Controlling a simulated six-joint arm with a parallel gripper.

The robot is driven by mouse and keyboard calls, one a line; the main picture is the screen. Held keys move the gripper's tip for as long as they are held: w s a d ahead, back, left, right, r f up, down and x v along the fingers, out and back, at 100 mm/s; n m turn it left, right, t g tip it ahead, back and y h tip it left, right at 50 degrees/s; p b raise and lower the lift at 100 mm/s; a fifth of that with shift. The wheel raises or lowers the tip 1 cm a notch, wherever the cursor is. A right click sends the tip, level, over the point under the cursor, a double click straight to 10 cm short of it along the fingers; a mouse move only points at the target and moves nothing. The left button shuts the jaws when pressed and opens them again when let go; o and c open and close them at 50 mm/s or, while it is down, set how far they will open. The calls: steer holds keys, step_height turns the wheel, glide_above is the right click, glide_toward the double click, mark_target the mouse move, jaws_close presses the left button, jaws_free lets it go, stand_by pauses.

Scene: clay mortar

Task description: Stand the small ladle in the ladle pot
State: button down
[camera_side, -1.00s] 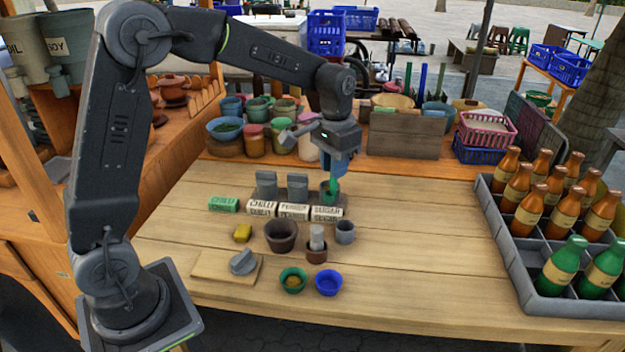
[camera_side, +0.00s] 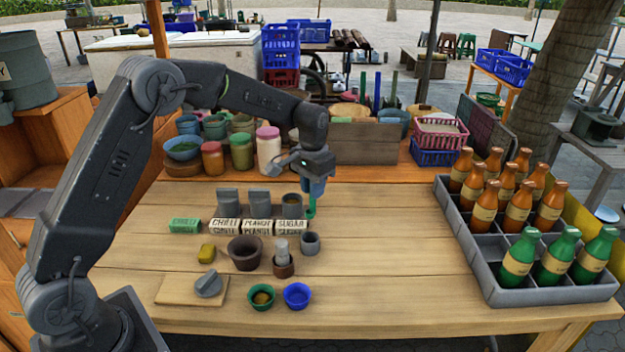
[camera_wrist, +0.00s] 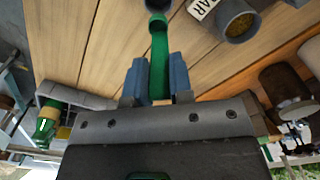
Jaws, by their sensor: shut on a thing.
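My gripper (camera_side: 318,183) is shut on the small green ladle (camera_side: 311,207), which hangs down below the fingers, above the table. In the wrist view the ladle (camera_wrist: 159,65) runs out from between the blue fingers (camera_wrist: 158,80). A small grey pot (camera_side: 310,245), likely the ladle pot, stands on the table in front of and below the ladle. It seems to be the dark-mouthed pot at the top of the wrist view (camera_wrist: 158,4), beyond the ladle's end. The grey sugar pot (camera_side: 291,203) stands just left of the ladle.
Chilli, peanut and sugar labels (camera_side: 258,226) front a row of grey pots. A bottle crate (camera_side: 545,289) is right; table between is clear.

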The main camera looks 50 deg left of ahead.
mark_target(312, 210)
steer(key=shift+f, duration=4.7)
steer(key=c, duration=0.9)
jaws_free()
steer(key=shift+c, duration=0.2)
step_height(312, 210, up, 13)
steer(key=shift+r, duration=0.15)
steer(key=shift+s+r, duration=0.1)
steer(key=shift+r, duration=0.15)
